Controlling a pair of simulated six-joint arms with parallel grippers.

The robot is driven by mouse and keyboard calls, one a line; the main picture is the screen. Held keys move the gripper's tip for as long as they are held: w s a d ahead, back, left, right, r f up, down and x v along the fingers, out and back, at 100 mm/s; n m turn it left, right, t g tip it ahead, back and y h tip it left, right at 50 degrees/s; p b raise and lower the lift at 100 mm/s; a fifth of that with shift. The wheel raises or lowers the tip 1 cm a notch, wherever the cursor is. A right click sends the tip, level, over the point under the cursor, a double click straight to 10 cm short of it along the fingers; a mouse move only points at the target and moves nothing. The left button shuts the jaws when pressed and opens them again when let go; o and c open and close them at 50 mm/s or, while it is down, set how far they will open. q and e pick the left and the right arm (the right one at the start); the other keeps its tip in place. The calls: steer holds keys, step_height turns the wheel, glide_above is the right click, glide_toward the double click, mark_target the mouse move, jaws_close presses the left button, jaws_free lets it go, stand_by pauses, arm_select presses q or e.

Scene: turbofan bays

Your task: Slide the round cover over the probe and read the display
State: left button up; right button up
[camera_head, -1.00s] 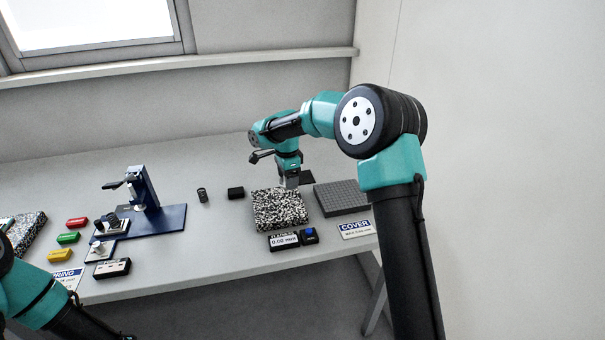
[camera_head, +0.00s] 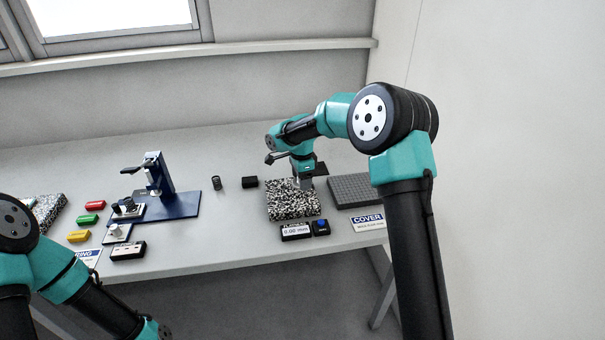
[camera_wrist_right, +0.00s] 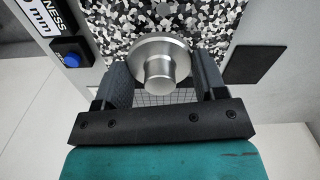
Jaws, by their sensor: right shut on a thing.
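The round cover (camera_wrist_right: 160,62) is a silver metal disc with a raised knob, seen from above in the right wrist view. My right gripper (camera_wrist_right: 162,80) is shut on it, one finger on each side. In the head view my right gripper (camera_head: 306,184) is at the back right edge of the black-and-white speckled plate (camera_head: 290,205), and the cover is too small to make out. The display (camera_head: 295,232) in front of the plate reads 0.00 mm. I cannot make out the probe. My left arm enters at the lower left, its gripper out of view.
A blue button (camera_head: 321,227) sits beside the display. A grey gridded mat (camera_head: 352,188) and a COVER label (camera_head: 367,221) lie to the right. A black block (camera_head: 250,182), a spring (camera_head: 216,183) and a blue-based press (camera_head: 170,206) stand to the left.

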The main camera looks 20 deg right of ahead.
mark_target(282, 194)
steer(key=shift+f, duration=1.7)
steer(key=shift+a+f, duration=0.1)
steer(key=shift+a, duration=0.05)
steer(key=shift+c, duration=0.2)
steer(key=shift+w+a+f, duration=0.1)
steer(key=shift+w+a, duration=0.15)
steer(key=shift+a, duration=0.8)
steer(key=shift+w+a+r, duration=0.1)
steer(key=shift+w+a, duration=0.1)
steer(key=shift+a, duration=0.9)
steer(key=shift+w+a+f, duration=0.1)
steer(key=shift+w+a, duration=0.15)
steer(key=shift+a, duration=0.8)
steer(key=shift+s+d, duration=0.15)
steer(key=shift+d, duration=1.55)
steer(key=shift+s+d, duration=0.15)
steer(key=shift+d, duration=1.6)
steer(key=shift+r, duration=4.05)
